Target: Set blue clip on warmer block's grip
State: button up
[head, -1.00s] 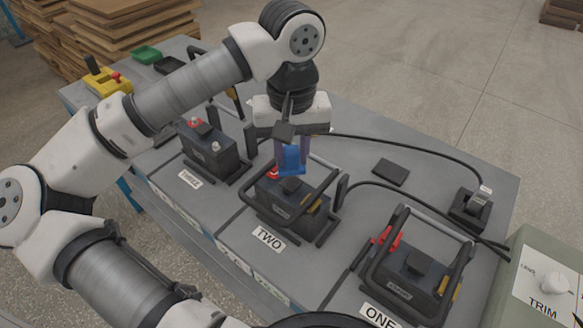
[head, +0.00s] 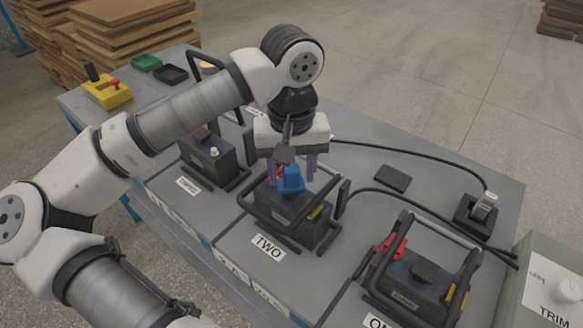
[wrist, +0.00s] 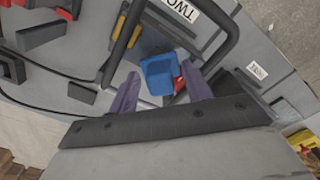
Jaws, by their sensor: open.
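The blue clip (head: 291,181) sits at the back of the dark block marked TWO (head: 283,211), close to a small red part there. My gripper (head: 291,176) is open above this block, with one purple finger on each side of the clip. In the wrist view the clip (wrist: 158,75) lies between the spread fingers with gaps on both sides, and a red part shows just right of it. Exactly what the clip rests on is hidden. Similar blocks stand at ONE (head: 414,279) and the left station (head: 207,157); which is warmer cannot be told.
Black tube frames surround the blocks, with TWO's frame (head: 250,205) close to my gripper. Black cables run to a socket (head: 478,211) at the right. A TRIM panel (head: 548,280) stands front right. A yellow holder (head: 107,92) and green tray (head: 146,62) are back left.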

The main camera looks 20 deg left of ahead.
aim_at(292, 169)
notch_tip(292, 169, up, 12)
jog(key=shift+r, duration=0.2)
dwell(0.4)
